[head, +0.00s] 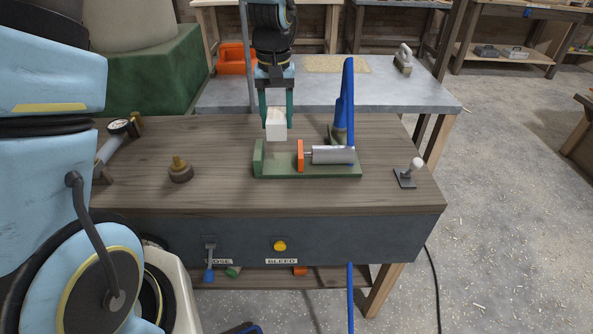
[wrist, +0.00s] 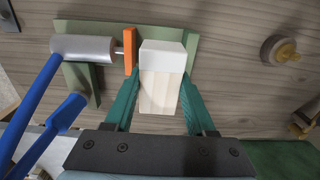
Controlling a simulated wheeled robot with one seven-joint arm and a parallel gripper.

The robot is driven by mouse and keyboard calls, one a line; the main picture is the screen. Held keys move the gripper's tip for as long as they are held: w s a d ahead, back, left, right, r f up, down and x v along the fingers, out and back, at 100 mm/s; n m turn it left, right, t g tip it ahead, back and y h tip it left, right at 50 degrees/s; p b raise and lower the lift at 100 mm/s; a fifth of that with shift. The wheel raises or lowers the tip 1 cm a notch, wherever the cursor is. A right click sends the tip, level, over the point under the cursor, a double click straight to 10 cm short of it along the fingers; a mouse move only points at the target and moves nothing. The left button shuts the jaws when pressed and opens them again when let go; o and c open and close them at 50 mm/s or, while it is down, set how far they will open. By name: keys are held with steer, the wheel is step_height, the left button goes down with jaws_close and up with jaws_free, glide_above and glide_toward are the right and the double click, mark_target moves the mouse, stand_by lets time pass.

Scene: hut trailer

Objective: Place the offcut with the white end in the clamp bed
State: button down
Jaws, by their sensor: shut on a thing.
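My gripper (head: 276,108) is shut on the offcut (head: 276,127), a pale wooden block with a white end. In the wrist view the offcut (wrist: 159,92) sits between the green fingers, with its white end (wrist: 163,56) pointing away from the palm. In the head view the block appears above the green clamp bed (head: 285,170), between its left end wall and the orange jaw pad (head: 300,155). The orange pad is on the rod of a grey cylinder (head: 333,155). The block hides part of the bed in the wrist view.
A blue hose (head: 349,95) rises beside the cylinder. A small lever with a white knob (head: 416,165) stands at the bench's right, and a brass fitting (head: 180,168) at the left. A yellow button (head: 280,246) is on the front panel. The bench top (head: 225,195) is clear in front.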

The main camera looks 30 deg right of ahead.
steer(key=p, duration=0.1)
glide_above(280, 163)
step_height(280, 163, down, 4)
steer(key=shift+f, duration=0.15)
steer(key=shift+f+p, duration=0.55)
steer(key=shift+f, duration=2)
steer(key=shift+f, duration=0.2)
steer(key=c, duration=0.5)
jaws_free()
steer(key=shift+r, duration=0.15)
